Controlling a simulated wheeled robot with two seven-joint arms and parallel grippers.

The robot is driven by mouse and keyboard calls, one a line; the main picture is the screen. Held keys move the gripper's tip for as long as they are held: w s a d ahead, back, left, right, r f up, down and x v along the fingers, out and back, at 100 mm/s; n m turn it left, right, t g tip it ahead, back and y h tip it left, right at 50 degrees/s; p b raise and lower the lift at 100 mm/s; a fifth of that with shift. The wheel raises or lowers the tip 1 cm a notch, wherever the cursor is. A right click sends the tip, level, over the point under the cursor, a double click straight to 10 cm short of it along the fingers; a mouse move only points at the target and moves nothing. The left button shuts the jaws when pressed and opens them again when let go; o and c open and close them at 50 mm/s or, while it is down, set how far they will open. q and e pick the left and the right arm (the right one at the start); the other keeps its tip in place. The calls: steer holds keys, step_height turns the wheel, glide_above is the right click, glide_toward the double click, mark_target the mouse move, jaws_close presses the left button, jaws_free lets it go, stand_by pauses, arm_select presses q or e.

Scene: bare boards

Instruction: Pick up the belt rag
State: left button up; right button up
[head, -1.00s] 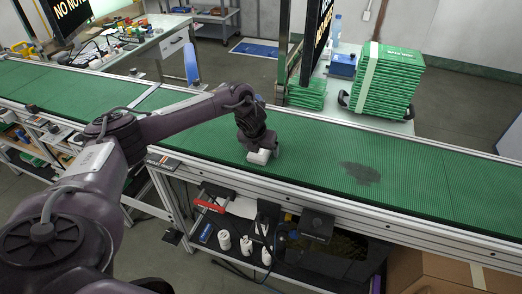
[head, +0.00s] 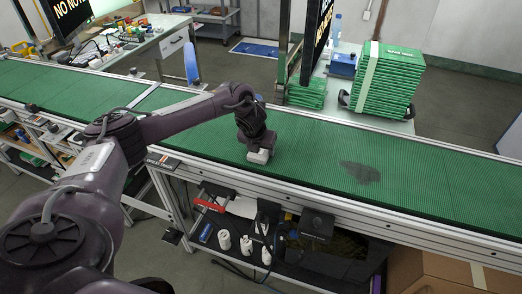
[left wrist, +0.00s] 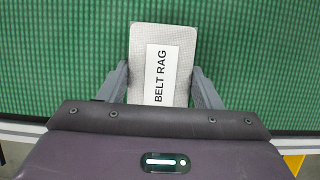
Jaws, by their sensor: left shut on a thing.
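The belt rag (left wrist: 180,38) is a light grey block with a white label reading BELT RAG. It lies on the green belt (head: 320,150) near the belt's front edge, and in the head view the rag (head: 258,157) shows under my left gripper (head: 259,150). In the left wrist view my left gripper (left wrist: 161,85) has one finger on each side of the rag, shut on it. The rag's lower end is hidden by the gripper body. My right gripper is not in view.
A dark stain (head: 360,173) marks the belt to the right. Stacked green boxes (head: 384,82) stand on a table behind the belt. A black screen (head: 316,35) rises behind the belt. Shelves with tools and white bottles (head: 266,256) are below it. The belt around the rag is clear.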

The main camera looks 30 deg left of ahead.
arm_select(q)
steer(key=shift+r, duration=0.1)
steer(key=shift+r, duration=0.2)
step_height(320, 180, up, 20)
steer(key=shift+f+p, duration=0.1)
steer(key=shift+p, duration=1.15)
